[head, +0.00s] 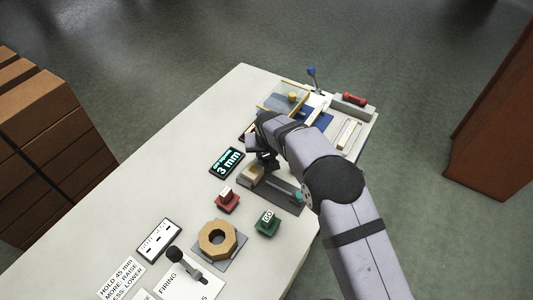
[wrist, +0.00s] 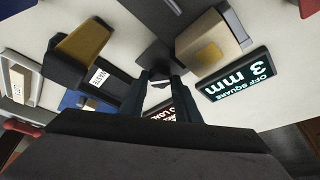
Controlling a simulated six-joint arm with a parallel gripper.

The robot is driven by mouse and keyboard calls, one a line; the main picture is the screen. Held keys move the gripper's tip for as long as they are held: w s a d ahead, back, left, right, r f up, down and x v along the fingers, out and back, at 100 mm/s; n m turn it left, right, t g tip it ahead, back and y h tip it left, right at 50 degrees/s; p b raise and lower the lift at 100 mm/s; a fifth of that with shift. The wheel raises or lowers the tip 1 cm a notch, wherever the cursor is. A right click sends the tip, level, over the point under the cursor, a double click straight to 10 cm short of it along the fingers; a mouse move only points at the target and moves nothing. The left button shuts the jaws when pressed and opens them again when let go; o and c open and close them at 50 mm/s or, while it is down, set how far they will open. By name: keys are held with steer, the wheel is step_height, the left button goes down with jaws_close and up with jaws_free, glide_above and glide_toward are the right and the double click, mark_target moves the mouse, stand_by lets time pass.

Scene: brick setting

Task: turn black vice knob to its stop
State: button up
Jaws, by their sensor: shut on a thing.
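My gripper (head: 265,160) points down at the vice in the middle of the bench, with its jaws shut. In the wrist view my two dark fingers (wrist: 160,76) close on a dark piece, the black vice knob (wrist: 157,56), at their tips. The knob's edges blend into the dark fingers, so its turn angle cannot be read. A beige block (wrist: 208,42) sits right beside it; the block also shows in the head view (head: 251,175). A display (head: 227,163) reads "OFF SQUARE 3 mm".
A grey plate with a rod (head: 283,190) lies right of the block. Red (head: 228,199) and green (head: 267,222) buttons, an octagonal wooden piece (head: 217,238) and a black-knobbed lever (head: 178,257) stand nearer. The bench's left side is clear.

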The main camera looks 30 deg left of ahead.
steer(key=n+y, duration=0.1)
steer(key=n, duration=0.2)
steer(key=shift+w+d+f+g+b, duration=0.1)
steer(key=shift+d+g+b, duration=0.05)
steer(key=shift+g+b, duration=0.25)
steer(key=shift+n+g+y+b, duration=0.35)
steer(key=shift+n+b, duration=0.3)
steer(key=shift+n, duration=0.55)
